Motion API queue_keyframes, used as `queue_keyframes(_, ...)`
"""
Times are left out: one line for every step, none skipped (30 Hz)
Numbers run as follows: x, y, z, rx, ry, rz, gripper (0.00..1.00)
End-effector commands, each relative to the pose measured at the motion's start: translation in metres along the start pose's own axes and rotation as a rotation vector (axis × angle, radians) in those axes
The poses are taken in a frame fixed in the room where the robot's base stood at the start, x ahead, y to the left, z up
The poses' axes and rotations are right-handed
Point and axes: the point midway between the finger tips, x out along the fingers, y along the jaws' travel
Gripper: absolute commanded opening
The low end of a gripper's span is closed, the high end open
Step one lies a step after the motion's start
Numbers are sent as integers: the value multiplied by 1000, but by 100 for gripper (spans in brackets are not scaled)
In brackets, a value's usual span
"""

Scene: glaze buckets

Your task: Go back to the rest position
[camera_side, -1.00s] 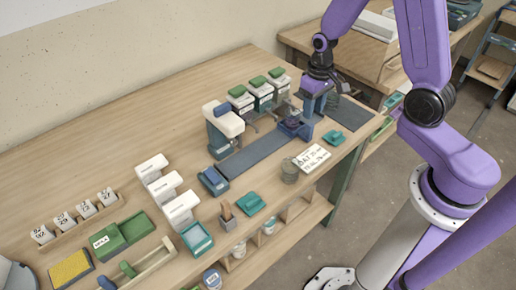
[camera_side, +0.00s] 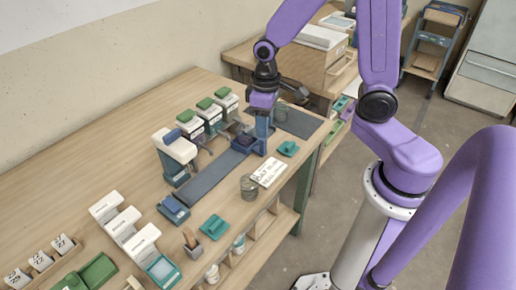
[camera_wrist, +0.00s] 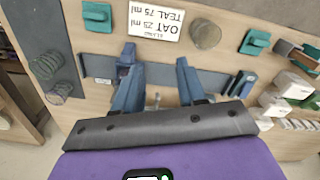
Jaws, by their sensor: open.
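My gripper (camera_side: 258,146) points down at the far end of the long grey strip (camera_side: 208,182). In the wrist view its two blue fingers (camera_wrist: 158,62) are apart, with nothing visibly held between them. A small dark blue holder with a purplish item (camera_side: 244,143) is close beside the fingertips in the side view. The holder also shows near the left finger in the wrist view (camera_wrist: 125,60). I cannot tell whether a finger touches it.
Several white dispensers with green tops (camera_side: 207,115) stand behind the strip. A white dispenser (camera_side: 178,148), a lettered card (camera_side: 268,172), a ribbed grey round container (camera_side: 249,187) and teal trays (camera_side: 214,227) are nearby. Ribbed containers (camera_wrist: 47,65) stand on a dark mat (camera_side: 298,122).

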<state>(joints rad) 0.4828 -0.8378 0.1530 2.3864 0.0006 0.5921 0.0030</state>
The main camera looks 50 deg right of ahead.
Motion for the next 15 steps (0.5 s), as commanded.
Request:
queue_keyframes(-6, -9, 6, -47, 6, -1, 40)
queue_keyframes(-9, -14, 10, -71, 6, -1, 40)
queue_keyframes(-13, -20, 15, -105, 7, -2, 40)
queue_keyframes(-16, -24, 20, -130, 7, -2, 40)
queue_keyframes(-19, -29, 24, -156, 8, -2, 40)
queue_keyframes(-23, -34, 30, -189, 9, -3, 40)
queue_keyframes(-26, -39, 35, -215, 9, -3, 40)
queue_keyframes(-29, -43, 40, -240, 11, -4, 40)
queue_keyframes(-32, -48, 47, -273, 11, -5, 40)
queue_keyframes(-35, -52, 52, -299, 12, -5, 40)
queue_keyframes(-38, -55, 58, -324, 12, -6, 40)
queue_keyframes(-41, -60, 65, -357, 13, -6, 40)
queue_keyframes(-43, -63, 71, -383, 14, -7, 40)
queue_keyframes(-46, -66, 77, -407, 15, -8, 40)
queue_keyframes(-49, -70, 85, -442, 16, -9, 40)
